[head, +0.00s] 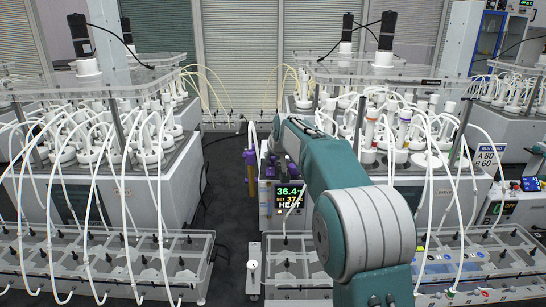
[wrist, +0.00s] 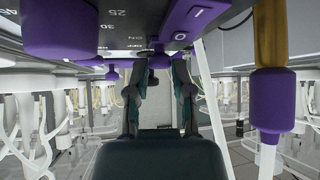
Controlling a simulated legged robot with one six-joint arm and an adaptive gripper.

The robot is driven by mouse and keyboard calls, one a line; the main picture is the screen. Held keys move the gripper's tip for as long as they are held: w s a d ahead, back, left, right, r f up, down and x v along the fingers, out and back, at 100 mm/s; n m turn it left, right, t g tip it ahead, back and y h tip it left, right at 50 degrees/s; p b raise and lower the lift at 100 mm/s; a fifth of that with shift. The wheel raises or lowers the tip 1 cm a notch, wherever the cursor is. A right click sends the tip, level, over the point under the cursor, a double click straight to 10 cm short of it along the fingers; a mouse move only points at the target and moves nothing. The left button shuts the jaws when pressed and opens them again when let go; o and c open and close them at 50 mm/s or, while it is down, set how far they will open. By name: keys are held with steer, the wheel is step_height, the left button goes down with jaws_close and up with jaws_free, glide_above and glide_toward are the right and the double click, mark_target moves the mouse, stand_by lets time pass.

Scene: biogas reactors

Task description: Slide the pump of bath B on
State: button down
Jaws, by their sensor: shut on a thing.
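A bath control unit with a lit display (head: 289,196) reading about 36.4, a set value near 37 and HEAT stands in the middle of the head view. No letter on it is readable. The slider's exact position is hard to tell. In the head view my arm hides the gripper.
A large purple knob (wrist: 60,28) and a purple-capped tube (wrist: 276,100) flank my gripper. Reactor racks with white hoses (head: 95,150) stand left and right. A sign (head: 487,160) reads A 80, B 60. Dark floor (head: 228,190) is free between the racks.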

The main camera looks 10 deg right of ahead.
steer(key=shift+c, duration=2.4)
jaws_free()
steer(key=shift+a, duration=0.15)
steer(key=shift+s+r, duration=0.15)
steer(key=v, duration=1.1)
steer(key=shift+s, duration=0.15)
steer(key=s+f+g, duration=0.2)
steer(key=s, duration=2)
steer(key=s+f, duration=0.5)
steer(key=s, duration=0.4)
steer(key=s+f+g, duration=0.1)
steer(key=s+f, duration=0.5)
steer(key=s, duration=0.2)
steer(key=shift+s+a+m, duration=0.15)
steer(key=shift+s+m, duration=0.25)
